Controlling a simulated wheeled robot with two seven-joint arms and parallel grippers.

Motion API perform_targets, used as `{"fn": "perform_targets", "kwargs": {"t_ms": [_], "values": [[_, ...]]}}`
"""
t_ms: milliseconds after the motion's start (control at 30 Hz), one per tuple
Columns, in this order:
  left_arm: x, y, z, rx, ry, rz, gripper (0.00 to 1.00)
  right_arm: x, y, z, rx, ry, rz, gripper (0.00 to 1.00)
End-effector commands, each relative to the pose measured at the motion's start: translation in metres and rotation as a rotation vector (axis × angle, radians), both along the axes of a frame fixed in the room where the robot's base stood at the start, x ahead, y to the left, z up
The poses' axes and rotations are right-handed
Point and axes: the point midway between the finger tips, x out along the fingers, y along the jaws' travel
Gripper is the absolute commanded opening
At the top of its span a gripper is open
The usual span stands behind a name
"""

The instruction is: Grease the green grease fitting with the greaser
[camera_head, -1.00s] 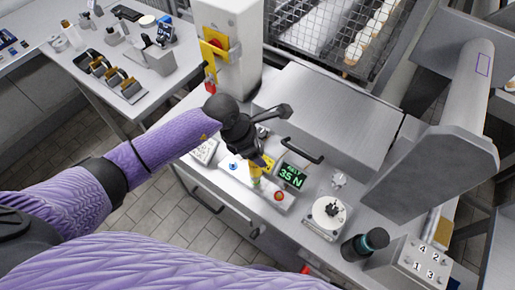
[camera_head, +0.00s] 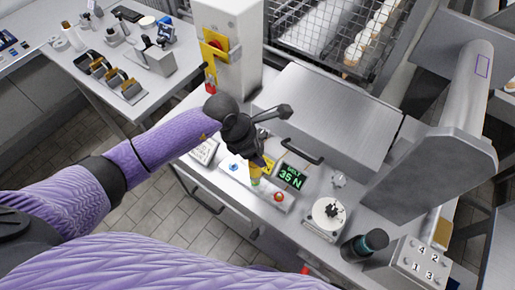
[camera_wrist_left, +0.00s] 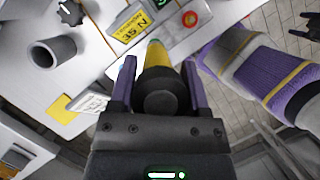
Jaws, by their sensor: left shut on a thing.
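My left gripper (camera_head: 256,163) is shut on the greaser (camera_head: 255,172), a yellow tool with a black rear end. In the left wrist view the greaser (camera_wrist_left: 157,75) sits between the two fingers, pointing at a light plate. In the head view its front end is down on or just above the plate (camera_head: 240,178), between a blue spot (camera_head: 233,167) and a red one (camera_head: 278,196). Some green (camera_head: 255,182) shows at its tip; I cannot tell whether the tip touches the green fitting.
Behind the plate stands a display (camera_head: 291,176) with green figures. A round dial device (camera_head: 327,214), a dark cup (camera_head: 364,245) and a numbered block (camera_head: 422,263) stand to the right. A white column (camera_head: 228,50) rises behind my arm, and a handled steel box (camera_head: 330,110) stands behind.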

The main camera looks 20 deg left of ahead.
Motion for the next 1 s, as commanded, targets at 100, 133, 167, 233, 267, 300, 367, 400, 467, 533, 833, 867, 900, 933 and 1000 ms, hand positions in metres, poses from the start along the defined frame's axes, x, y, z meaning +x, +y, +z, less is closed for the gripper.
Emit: {"fn": "perform_targets", "kwargs": {"t_ms": [100,133,167,233,267,300,367,400,467,533,833,867,900,933,1000], "values": [[0.0003,0.0000,-0.0022,0.000,-0.001,0.000,0.00,-0.0001,0.0001,-0.0023,0.000,0.000,0.000,0.59],[0.0003,0.0000,-0.0027,0.000,-0.001,0.000,0.00,-0.0001,0.0001,-0.0027,0.000,0.000,0.000,0.59],[0.0003,0.0000,-0.0031,0.000,-0.001,0.000,0.00,-0.0001,0.0000,-0.0031,0.000,0.000,0.000,0.59],[0.0003,0.0000,-0.0042,0.000,-0.001,0.000,0.00,-0.0002,0.0000,-0.0040,0.000,0.001,0.000,0.59],[0.0003,0.0001,-0.0046,0.000,-0.001,0.000,0.00,-0.0002,-0.0002,-0.0044,0.000,0.001,0.000,0.59],[0.0003,0.0000,-0.0042,0.000,-0.001,0.000,0.00,-0.0001,-0.0005,-0.0039,-0.001,0.001,0.000,0.59],[0.0002,0.0001,-0.0037,0.000,-0.001,0.000,0.00,-0.0001,-0.0013,-0.0034,-0.002,0.001,0.001,0.59],[0.0002,0.0001,-0.0031,0.000,-0.001,0.000,0.00,-0.0001,-0.0021,-0.0029,-0.003,0.000,0.001,0.59],[0.0002,0.0001,-0.0017,0.001,-0.001,-0.001,0.00,0.0000,-0.0036,-0.0018,-0.006,0.000,0.002,0.59],[0.0002,0.0002,0.0002,0.001,-0.001,-0.001,0.00,0.0002,-0.0056,-0.0002,-0.009,0.000,0.002,0.59],[0.0003,0.0002,0.0022,0.000,-0.001,0.000,0.00,0.0003,-0.0075,0.0012,-0.012,-0.001,0.004,0.59],[0.0003,0.0001,0.0022,0.000,-0.001,0.000,0.00,0.0003,-0.0074,0.0011,-0.012,-0.001,0.004,0.59],[0.0002,0.0000,0.0022,0.000,-0.001,0.000,0.00,0.0002,-0.0072,0.0011,-0.011,-0.001,0.003,0.59],[0.0003,0.0001,0.0022,0.000,-0.001,0.000,0.00,0.0003,-0.0069,0.0011,-0.011,-0.001,0.003,0.59],[0.0003,0.0001,0.0022,0.000,-0.001,0.000,0.00,0.0003,-0.0060,0.0011,-0.009,0.000,0.003,0.59]]}}
